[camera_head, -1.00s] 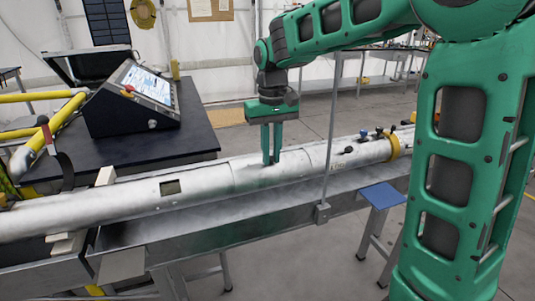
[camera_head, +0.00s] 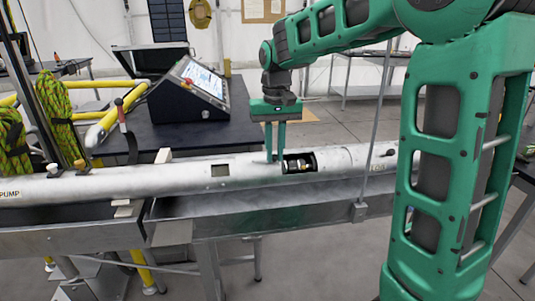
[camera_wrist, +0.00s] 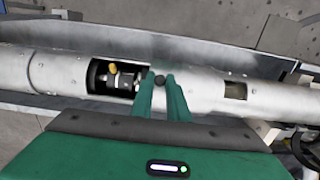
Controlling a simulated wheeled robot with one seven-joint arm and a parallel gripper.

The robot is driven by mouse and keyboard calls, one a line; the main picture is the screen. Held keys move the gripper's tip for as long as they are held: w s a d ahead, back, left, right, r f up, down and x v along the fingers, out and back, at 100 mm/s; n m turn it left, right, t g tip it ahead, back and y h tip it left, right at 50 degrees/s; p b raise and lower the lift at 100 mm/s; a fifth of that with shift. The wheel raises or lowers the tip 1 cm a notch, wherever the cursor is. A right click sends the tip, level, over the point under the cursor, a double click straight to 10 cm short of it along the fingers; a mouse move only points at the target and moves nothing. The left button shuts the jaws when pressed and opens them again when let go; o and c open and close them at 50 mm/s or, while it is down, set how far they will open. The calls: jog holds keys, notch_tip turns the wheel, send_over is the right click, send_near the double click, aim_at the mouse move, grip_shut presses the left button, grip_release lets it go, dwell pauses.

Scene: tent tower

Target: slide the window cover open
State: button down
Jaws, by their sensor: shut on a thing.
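A long silver tube (camera_head: 340,160) lies across a metal trough. A dark window (camera_head: 300,162) is open in its side and shows fittings inside, one with a yellow top; the window also shows in the wrist view (camera_wrist: 112,78). The window cover (camera_head: 250,168) is a silver sleeve to the left of the opening in the head view. My gripper (camera_head: 275,160) points down at the tube, shut on a small dark knob (camera_wrist: 159,80) at the cover's edge beside the opening. The fingers hide most of the knob.
A small rectangular port (camera_head: 220,171) sits in the tube left of my gripper. A control box with a screen (camera_head: 190,90) stands on the dark table behind. A thin vertical post (camera_head: 381,100) rises right of the window. Yellow-green rope (camera_head: 60,115) hangs at the left.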

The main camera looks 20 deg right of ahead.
jog(key=shift+w+a, duration=0.1)
jog(key=shift+a, duration=0.4)
jog(key=c, duration=1.7)
grip_release()
notch_tip(320, 180, up, 11)
jog(key=shift+w+f, duration=0.1)
